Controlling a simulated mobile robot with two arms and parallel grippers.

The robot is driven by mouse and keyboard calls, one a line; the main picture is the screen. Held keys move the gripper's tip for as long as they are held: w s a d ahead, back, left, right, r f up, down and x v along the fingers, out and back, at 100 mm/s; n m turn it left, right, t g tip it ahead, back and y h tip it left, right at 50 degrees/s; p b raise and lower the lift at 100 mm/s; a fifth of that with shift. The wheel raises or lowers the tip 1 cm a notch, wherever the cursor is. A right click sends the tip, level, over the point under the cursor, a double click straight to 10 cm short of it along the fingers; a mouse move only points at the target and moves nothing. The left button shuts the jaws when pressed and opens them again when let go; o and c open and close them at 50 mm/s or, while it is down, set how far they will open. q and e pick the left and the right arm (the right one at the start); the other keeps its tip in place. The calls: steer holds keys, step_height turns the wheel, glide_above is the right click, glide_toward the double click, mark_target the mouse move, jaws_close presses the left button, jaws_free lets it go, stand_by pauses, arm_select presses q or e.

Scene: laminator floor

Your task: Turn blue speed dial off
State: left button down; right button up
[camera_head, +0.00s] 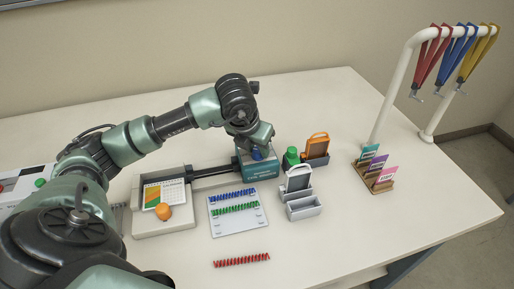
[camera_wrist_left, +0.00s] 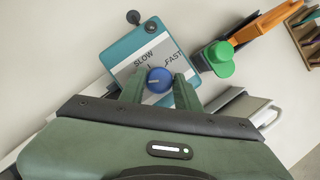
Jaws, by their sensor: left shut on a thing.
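The blue speed dial (camera_wrist_left: 160,79) sits on the face of a teal box (camera_wrist_left: 129,45) marked SLOW and FAST. It shows a pale pointer line. My left gripper (camera_wrist_left: 160,92) has a finger on each side of the dial and is shut on it. In the head view the left gripper (camera_head: 258,146) comes down over the teal box (camera_head: 260,168), and only part of the blue dial (camera_head: 257,155) shows beneath it. My right gripper is not in view.
A grey holder (camera_head: 303,207) stands in front. A card with blue and green coils (camera_head: 238,222) lies nearby. Lanyards (camera_head: 455,55) hang on a white rack at right.

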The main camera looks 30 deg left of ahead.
arm_select(q)
steer(key=c, duration=1)
jaws_free()
steer(key=shift+c, duration=0.2)
steer(key=v, duration=0.7)
steer(key=shift+r+b, duration=0.4)
steer(key=shift+b, duration=0.05)
steer(key=shift+s+f, duration=0.1)
steer(key=shift+s, duration=0.05)
